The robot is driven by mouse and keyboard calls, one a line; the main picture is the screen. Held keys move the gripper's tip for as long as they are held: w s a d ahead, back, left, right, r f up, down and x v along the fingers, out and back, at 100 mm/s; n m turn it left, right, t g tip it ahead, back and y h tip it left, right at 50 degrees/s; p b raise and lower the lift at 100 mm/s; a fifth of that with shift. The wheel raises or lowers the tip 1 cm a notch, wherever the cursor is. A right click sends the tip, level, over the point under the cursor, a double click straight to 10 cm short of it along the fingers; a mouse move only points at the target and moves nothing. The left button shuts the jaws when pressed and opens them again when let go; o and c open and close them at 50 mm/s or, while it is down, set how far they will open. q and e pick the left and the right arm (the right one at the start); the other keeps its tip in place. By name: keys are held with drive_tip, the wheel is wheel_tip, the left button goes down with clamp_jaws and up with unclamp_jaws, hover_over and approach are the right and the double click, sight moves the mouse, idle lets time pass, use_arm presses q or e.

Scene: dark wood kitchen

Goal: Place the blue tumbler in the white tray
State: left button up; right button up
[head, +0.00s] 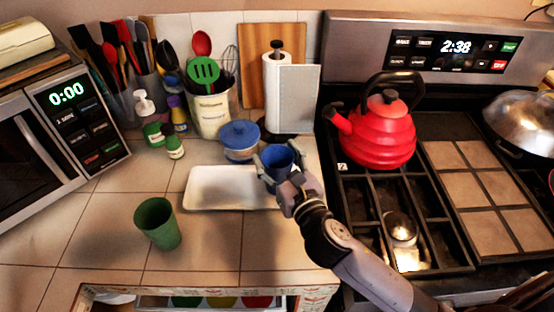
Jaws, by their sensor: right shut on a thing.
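The blue tumbler (277,157) is upright in my right gripper (277,170), at the right end of the white tray. My right gripper is shut on it, with a finger on either side. The white tray (222,188) is a shallow rectangle on the tiled counter, and its right end is partly hidden by the tumbler and gripper. I cannot tell whether the tumbler touches the tray or is held above it. The visible part of the tray is empty. My left gripper is not in view.
A green tumbler (158,224) stands on the counter left of the tray. A paper towel roll (277,92), utensil crock (211,112) and small bottles are at the back. The stove with a red kettle (380,132) is at right.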

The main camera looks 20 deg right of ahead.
drive_tip(key=shift+f, duration=0.2)
drive_tip(key=o, duration=1.3)
drive_tip(key=shift+r, duration=0.1)
drive_tip(key=shift+r, duration=0.2)
drive_tip(key=shift+s+d+b, duration=0.2)
drive_tip(key=shift+s+b, duration=0.15)
drive_tip(key=shift+s, duration=1.65)
drive_tip(key=shift+s+d+b, duration=0.25)
drive_tip(key=shift+s+b, duration=0.1)
drive_tip(key=shift+s, duration=1.65)
drive_tip(key=shift+s+d+b, duration=0.2)
drive_tip(key=shift+s+b, duration=0.15)
drive_tip(key=shift+s, duration=1.65)
